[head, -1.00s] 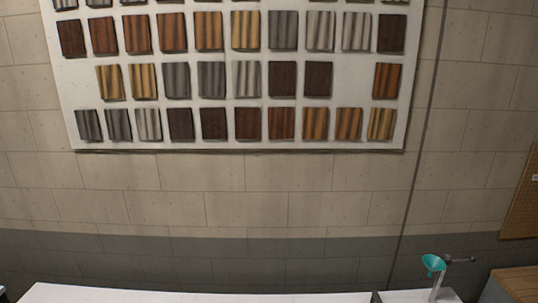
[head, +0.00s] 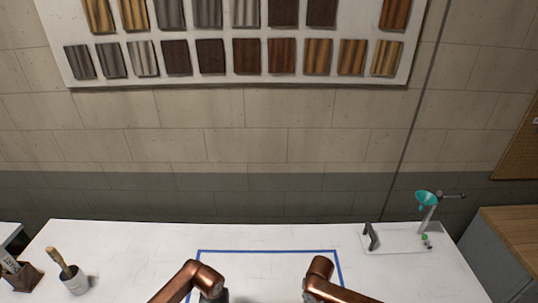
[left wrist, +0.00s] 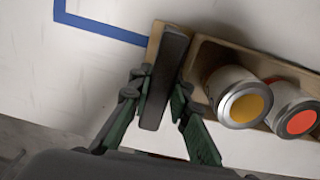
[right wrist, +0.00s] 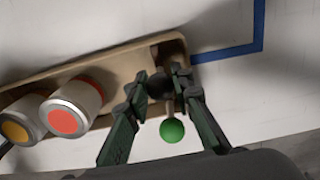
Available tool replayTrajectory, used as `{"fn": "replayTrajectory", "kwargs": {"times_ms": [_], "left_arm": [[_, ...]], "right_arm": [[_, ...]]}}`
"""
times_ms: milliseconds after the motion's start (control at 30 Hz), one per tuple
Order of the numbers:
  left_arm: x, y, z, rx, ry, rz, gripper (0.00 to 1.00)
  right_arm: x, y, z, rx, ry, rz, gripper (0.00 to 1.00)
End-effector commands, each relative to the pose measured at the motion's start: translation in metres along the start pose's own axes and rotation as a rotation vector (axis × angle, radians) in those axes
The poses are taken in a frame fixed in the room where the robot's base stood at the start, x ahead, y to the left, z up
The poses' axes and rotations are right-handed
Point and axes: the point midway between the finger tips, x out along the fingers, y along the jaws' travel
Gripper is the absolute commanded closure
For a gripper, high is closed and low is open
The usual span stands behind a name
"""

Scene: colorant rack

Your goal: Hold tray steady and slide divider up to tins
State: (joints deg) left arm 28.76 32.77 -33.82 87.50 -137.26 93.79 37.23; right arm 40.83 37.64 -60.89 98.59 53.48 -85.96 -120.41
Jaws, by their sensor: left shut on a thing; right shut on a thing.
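The long tan tray (left wrist: 192,98) lies on the white table and also shows in the right wrist view (right wrist: 120,62). A yellow-topped tin (left wrist: 245,104) and a red-topped tin (left wrist: 300,121) stand in it; both also show in the right wrist view. My left gripper (left wrist: 158,92) is shut on the tray's end, around a dark upright bar there. My right gripper (right wrist: 161,82) is shut on the divider, near the tray's other end. A green ball knob (right wrist: 172,130) shows by its fingers; the divider itself is mostly hidden. A gap separates the right gripper from the red-topped tin.
Blue tape (head: 270,252) outlines an area on the white table (head: 110,240). A white stand with a teal funnel (head: 426,197) is at the back right.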

Motion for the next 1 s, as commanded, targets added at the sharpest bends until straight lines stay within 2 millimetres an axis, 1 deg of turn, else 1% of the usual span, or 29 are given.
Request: {"fn": "replayTrajectory", "kwargs": {"times_ms": [33, 367, 800, 1000], "left_arm": [[0.000, -0.003, 0.000, 0.002, 0.000, -0.005, 1.00], [0.000, -0.003, -0.001, 0.002, 0.000, -0.006, 1.00], [0.000, -0.004, -0.001, 0.003, 0.000, -0.008, 1.00], [0.000, -0.004, -0.001, 0.003, 0.000, -0.008, 1.00]], "right_arm": [[0.000, 0.005, -0.001, -0.004, 0.000, 0.007, 1.00], [0.000, 0.006, -0.001, -0.005, 0.000, 0.008, 1.00], [-0.001, 0.024, -0.001, -0.005, 0.000, 0.008, 1.00], [-0.001, 0.025, -0.001, -0.005, 0.000, 0.008, 1.00]]}}
